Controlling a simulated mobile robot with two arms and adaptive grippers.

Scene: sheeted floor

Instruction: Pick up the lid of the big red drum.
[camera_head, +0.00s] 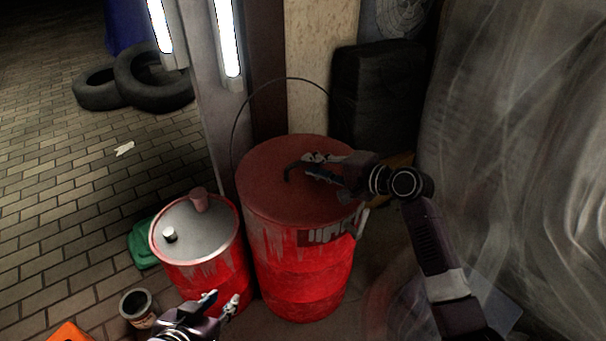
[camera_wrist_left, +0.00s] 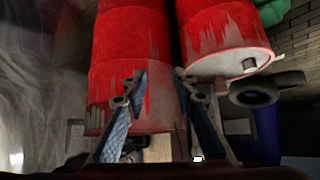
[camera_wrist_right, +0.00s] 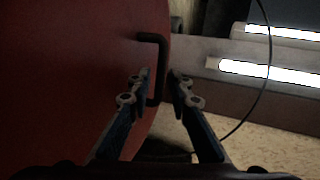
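The big red drum (camera_head: 300,265) stands upright, with its dark red lid (camera_head: 262,195) on top. A dark bent handle (camera_head: 288,174) rises from the lid. My right gripper (camera_head: 306,165) is over the lid at the handle. In the right wrist view, the handle (camera_wrist_right: 161,70) stands between the fingertips, which are partly closed with a small gap on one side; firm contact cannot be told. The lid fills the left of that view (camera_wrist_right: 70,80). My left gripper (camera_head: 222,301) is open and empty, low in front of the drums; its wrist view shows the big drum (camera_wrist_left: 120,50).
A smaller red drum (camera_head: 205,275) with a grey top stands left of the big one. A small can (camera_head: 137,306) and a green object (camera_head: 143,243) are beside it. A pillar with light tubes (camera_head: 229,40) and a black object (camera_head: 375,95) stand behind. Plastic sheeting (camera_head: 520,150) hangs at right.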

